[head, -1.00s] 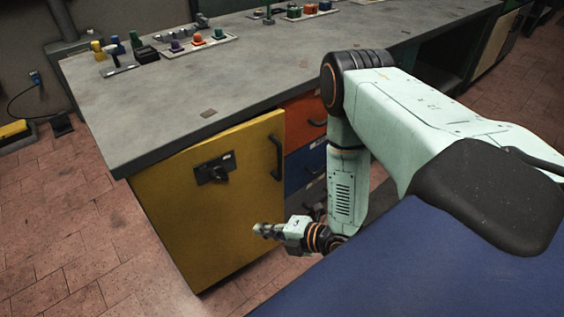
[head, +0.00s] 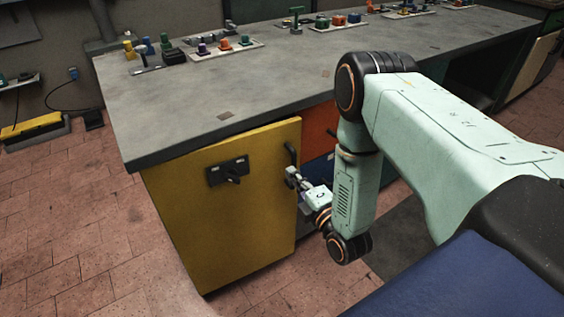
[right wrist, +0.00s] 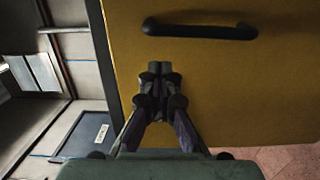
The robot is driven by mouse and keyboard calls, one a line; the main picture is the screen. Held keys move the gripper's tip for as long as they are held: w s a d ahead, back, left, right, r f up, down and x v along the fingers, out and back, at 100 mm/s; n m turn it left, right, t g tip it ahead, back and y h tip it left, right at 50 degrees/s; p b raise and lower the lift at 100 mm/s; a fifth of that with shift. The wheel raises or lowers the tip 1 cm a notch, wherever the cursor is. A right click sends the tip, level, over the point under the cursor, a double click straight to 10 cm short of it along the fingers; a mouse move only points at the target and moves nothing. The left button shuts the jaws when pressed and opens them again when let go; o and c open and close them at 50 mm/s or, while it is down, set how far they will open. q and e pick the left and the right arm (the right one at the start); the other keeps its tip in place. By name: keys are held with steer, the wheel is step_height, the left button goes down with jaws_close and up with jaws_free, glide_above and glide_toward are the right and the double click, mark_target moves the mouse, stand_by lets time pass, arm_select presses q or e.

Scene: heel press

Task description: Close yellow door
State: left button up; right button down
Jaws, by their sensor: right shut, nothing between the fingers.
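The yellow door (head: 225,215) is on the near left of the workbench and stands ajar, its right edge out from the cabinet. It has a black latch (head: 228,171) in its upper middle and a dark handle (head: 291,154) near its right edge. In the right wrist view the handle (right wrist: 200,30) lies across the top of the yellow door (right wrist: 240,95). My right gripper (head: 291,174) is shut and empty at the door's right edge, just below the handle. In the right wrist view its fingertips (right wrist: 160,70) are over the door face; contact cannot be told. My left gripper is not in view.
The grey worktop (head: 280,85) above carries several coloured knobs and fittings at its back. An orange drawer (head: 318,130) and a blue drawer (head: 318,168) are right of the door. Tiled floor (head: 60,220) is clear at left.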

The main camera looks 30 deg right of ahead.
mark_target(276, 151)
steer(key=w+b, duration=0.2)
steer(key=w, duration=0.3)
steer(key=shift+w+d, duration=0.1)
steer(key=shift+w, duration=0.25)
steer(key=shift+w+d, duration=0.1)
steer(key=shift+w, duration=0.75)
steer(key=w+n+y, duration=0.1)
steer(key=w+y, duration=0.1)
steer(key=w, duration=0.1)
steer(key=shift+w+d+b, duration=0.1)
steer(key=shift+w+b, duration=0.25)
steer(key=shift+b, duration=0.05)
steer(key=shift+w, duration=0.2)
steer(key=shift+r, duration=0.2)
